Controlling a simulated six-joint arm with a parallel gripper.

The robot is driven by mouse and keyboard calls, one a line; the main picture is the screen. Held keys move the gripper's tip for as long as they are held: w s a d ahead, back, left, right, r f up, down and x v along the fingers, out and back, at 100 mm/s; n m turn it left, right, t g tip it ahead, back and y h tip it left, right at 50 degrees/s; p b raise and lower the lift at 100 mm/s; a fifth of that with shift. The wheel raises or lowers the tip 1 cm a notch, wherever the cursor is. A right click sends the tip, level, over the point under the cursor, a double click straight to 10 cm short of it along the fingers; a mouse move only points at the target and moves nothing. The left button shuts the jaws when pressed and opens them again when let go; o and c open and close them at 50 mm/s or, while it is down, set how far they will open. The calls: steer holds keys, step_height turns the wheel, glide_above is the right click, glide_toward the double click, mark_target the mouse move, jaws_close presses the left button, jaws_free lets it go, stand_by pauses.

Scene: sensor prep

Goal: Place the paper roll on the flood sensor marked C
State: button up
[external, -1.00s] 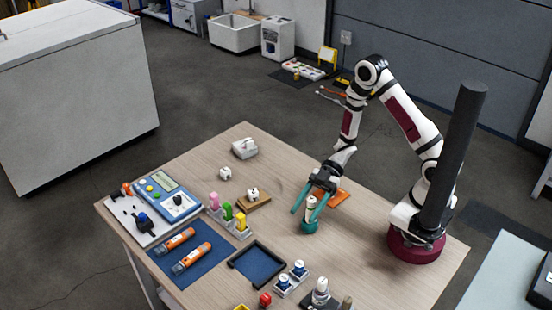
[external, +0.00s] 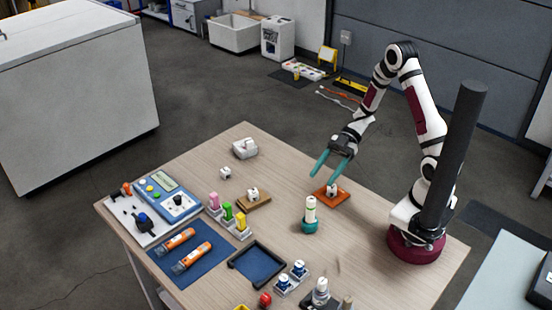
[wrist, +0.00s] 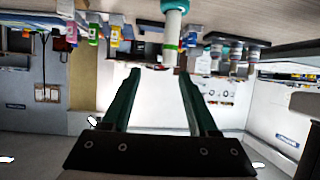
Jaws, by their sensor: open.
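A white cylinder with a green band, which looks like the paper roll (external: 311,207), stands upright in a teal round base (external: 309,227). It also shows at the top of the wrist view (wrist: 173,32). My gripper (external: 326,177) is open and empty, raised above and behind the roll, apart from it; its teal fingers also show in the wrist view (wrist: 159,74). Small white devices that may be flood sensors sit on an orange plate (external: 324,197), on a wooden plate (external: 262,202), on a light grey base (external: 244,155) and on the bare table. No letter C is legible.
On the left are a blue meter (external: 168,200), orange tubes (external: 176,240) on a blue mat and coloured clips (external: 227,211). A black-rimmed tray (external: 238,266) and bottle holders (external: 284,288) lie at the front. The table's middle is mostly clear.

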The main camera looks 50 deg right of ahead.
steer(key=w+d+r+m+t+h, duration=0.2)
steer(key=w+m+t+h, duration=0.15)
steer(key=w, duration=0.25)
steer(key=w+d+r+m+t+h, duration=0.1)
steer(key=w+d+m+t+h, duration=0.1)
steer(key=w+t, duration=0.35)
steer(key=s+d+r+m+h, duration=0.1)
steer(key=d+r+m+h, duration=0.5)
steer(key=d+m+h, duration=0.5)
steer(key=s+a+m+g+y, duration=0.1)
steer(key=s+m+g, duration=0.45)
steer(key=s, duration=1.05)
steer(key=s+a+m+g+y, duration=0.2)
steer(key=s+a+y, duration=0.2)
steer(key=s+a, duration=0.5)
steer(key=shift+s+r+m+g, duration=0.2)
steer(key=shift+s+m+g, duration=0.15)
steer(key=shift+s, duration=0.65)
